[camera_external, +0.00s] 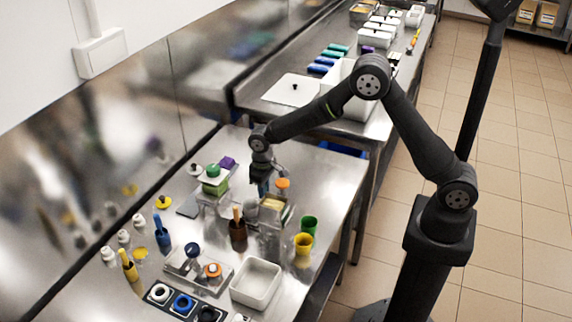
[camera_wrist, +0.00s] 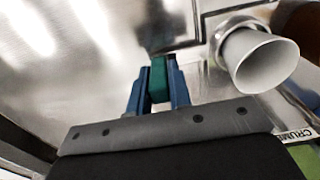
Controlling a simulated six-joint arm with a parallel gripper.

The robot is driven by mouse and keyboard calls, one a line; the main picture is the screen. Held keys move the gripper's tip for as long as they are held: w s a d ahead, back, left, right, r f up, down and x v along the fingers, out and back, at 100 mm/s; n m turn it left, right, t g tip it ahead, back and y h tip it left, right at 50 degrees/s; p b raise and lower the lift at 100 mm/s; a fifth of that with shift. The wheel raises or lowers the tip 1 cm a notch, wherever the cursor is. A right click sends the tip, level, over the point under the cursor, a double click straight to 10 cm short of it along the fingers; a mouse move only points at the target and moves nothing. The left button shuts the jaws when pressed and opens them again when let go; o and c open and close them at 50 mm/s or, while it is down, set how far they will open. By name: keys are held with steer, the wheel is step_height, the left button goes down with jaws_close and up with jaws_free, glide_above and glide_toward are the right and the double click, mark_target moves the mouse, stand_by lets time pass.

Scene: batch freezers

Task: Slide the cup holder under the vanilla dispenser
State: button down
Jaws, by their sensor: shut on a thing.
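My gripper (camera_external: 262,188) points down over the metal bench in the external view. In the wrist view its blue fingers (camera_wrist: 158,85) are shut on a dark green block (camera_wrist: 158,78); whether this block is part of the cup holder cannot be told. A pale cup (camera_wrist: 262,62) sits tilted in the picture in a metal ring (camera_wrist: 228,28), probably the cup holder, right of the fingers. The cup also shows in the external view (camera_external: 250,209). A dispenser with cream-coloured contents (camera_external: 273,204) and an orange knob stands beside it. A green dispenser (camera_external: 214,184) stands to the left. No vanilla label is readable.
A brown container (camera_external: 238,233) with a utensil stands in front of the cup. Green (camera_external: 309,225) and yellow (camera_external: 303,243) cups stand at the right bench edge. A white tray (camera_external: 256,284) is at the front.

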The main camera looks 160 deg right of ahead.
steer(key=shift+a, duration=0.15)
steer(key=a, duration=1.1)
steer(key=shift+a, duration=0.35)
steer(key=c, duration=1.3)
jaws_free()
steer(key=shift+d+r, duration=0.1)
steer(key=shift+r, duration=0.45)
step_height(320, 180, up, 16)
steer(key=shift+r, duration=0.2)
